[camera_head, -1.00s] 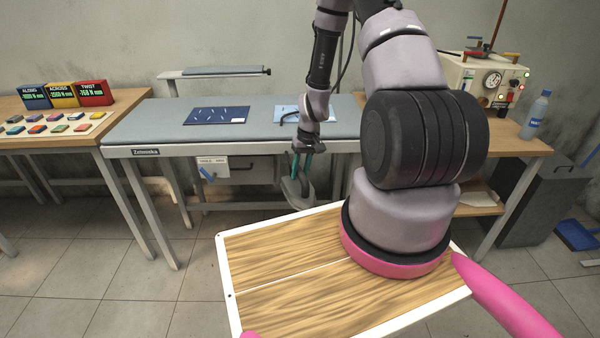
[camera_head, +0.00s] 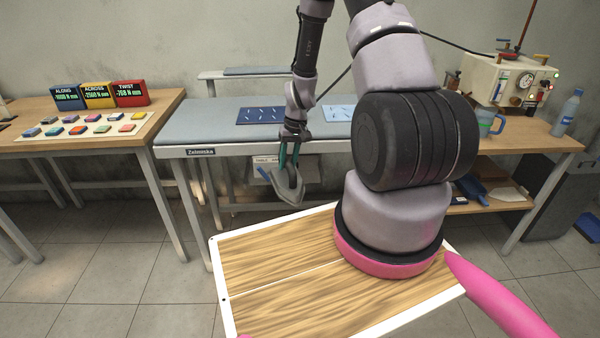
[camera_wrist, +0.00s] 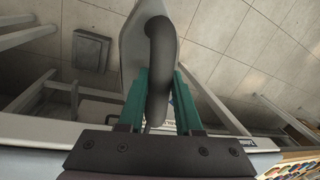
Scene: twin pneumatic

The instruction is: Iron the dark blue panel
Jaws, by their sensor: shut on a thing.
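The dark blue panel (camera_head: 260,115), with short pale marks on it, lies flat on the grey ironing table (camera_head: 215,132). My gripper (camera_head: 288,166) is shut on the handle of a grey iron (camera_head: 290,190), in front of the table's front edge and lower than its top. In the wrist view the green fingers (camera_wrist: 155,92) clasp the iron's dark handle (camera_wrist: 160,60), with the pale iron body (camera_wrist: 138,45) beyond. The dark blue panel does not show in the wrist view.
A light blue panel (camera_head: 338,113) lies to the right on the table. A narrow sleeve board (camera_head: 255,71) stands behind. A bench at left holds coloured displays (camera_head: 98,96) and blocks. At right are a boiler box (camera_head: 507,80), a mug (camera_head: 490,124) and a bottle (camera_head: 566,112).

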